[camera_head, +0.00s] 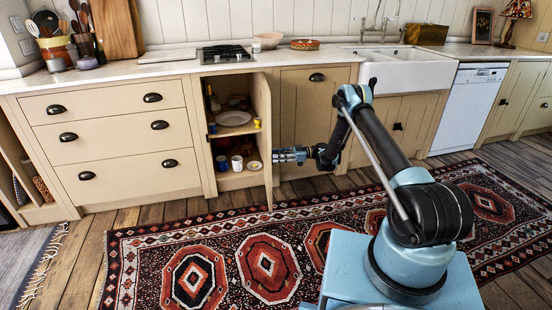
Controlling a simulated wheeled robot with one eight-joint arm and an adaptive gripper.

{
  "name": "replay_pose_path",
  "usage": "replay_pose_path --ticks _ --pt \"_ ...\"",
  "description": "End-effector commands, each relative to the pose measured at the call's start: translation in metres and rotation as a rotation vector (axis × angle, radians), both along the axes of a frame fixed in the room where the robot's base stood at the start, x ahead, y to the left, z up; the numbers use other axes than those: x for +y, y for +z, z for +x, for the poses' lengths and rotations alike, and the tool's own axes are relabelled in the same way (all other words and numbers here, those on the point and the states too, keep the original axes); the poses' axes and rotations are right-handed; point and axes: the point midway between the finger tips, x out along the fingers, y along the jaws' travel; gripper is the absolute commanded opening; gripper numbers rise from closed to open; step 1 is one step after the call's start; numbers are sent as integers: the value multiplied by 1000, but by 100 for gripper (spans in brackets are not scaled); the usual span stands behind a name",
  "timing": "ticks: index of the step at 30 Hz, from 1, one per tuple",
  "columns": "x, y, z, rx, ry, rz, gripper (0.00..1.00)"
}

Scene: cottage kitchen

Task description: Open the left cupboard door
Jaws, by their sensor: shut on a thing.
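The left cupboard door (262,110) stands wide open, swung out into the room from the right side of its opening and seen nearly edge-on. My gripper (277,156) is at the outer, right side of this door, with its fingers pointing left against it. It is shut on the door's handle, which is too small and covered to make out. The open cupboard (208,150) shows shelves with a white plate (233,118), a white mug (237,163), a blue mug (221,163) and small yellow items.
Drawers (110,130) with dark cup handles are left of the cupboard. A closed cupboard front (306,110) is to the right, behind my arm. A patterned rug (225,215) covers the floor below the door. The counter (150,68) holds a hob (226,54).

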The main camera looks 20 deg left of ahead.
Motion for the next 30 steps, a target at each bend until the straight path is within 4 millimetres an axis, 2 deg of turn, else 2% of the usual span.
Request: replay_pose_path --ticks 6,7,9,22,26,30 --pt "-6 0 -1 1 2 2 0" --pt "-7 0 -1 1 2 2 37" --pt "-8 0 0 0 0 1 53" --pt "-14 0 6 0 -9 0 55" --pt "-26 0 11 0 -9 0 55" --pt "-51 -1 22 0 -11 0 55"
